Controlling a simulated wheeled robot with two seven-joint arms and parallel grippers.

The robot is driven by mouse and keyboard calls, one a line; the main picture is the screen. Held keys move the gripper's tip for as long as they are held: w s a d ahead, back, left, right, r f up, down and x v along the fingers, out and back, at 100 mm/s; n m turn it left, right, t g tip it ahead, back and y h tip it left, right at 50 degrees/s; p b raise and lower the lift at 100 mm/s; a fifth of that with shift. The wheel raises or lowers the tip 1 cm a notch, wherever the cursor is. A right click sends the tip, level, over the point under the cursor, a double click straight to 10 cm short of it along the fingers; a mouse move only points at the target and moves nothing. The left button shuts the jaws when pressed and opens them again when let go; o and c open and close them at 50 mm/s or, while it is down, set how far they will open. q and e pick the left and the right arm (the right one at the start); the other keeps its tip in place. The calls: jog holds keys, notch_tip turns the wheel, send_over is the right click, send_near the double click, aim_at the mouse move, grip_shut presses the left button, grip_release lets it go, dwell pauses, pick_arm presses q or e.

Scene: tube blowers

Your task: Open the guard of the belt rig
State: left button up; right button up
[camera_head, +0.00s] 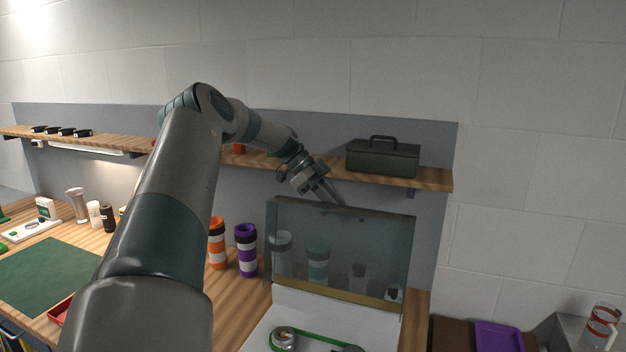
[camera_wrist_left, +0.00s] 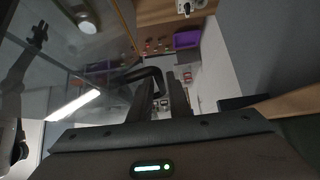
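The belt rig (camera_head: 328,327) stands on the bench at the front, with a white base, a green belt and a round pulley showing. Its guard (camera_head: 345,245) is a see-through panel with a brass-coloured strip at its bottom edge. The guard stands roughly upright at the back of the base, leaving the belt uncovered. My left gripper (camera_head: 331,193) is at the guard's top edge. In the left wrist view its two fingers (camera_wrist_left: 164,98) look apart, with a dark curved handle (camera_wrist_left: 145,72) close by them. I cannot tell whether they touch it. My right gripper is out of view.
A shelf (camera_head: 435,178) with a dark green toolbox (camera_head: 383,158) is just behind and above my left gripper. Orange (camera_head: 217,243) and purple (camera_head: 245,250) banded cylinders stand left of the rig. A purple tray (camera_head: 500,337) lies at the lower right.

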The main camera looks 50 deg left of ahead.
pick_arm(q)
jog(key=b+v, duration=0.1)
jog(key=v, duration=1.5)
jog(key=shift+s, duration=0.1)
dwell(0.5)
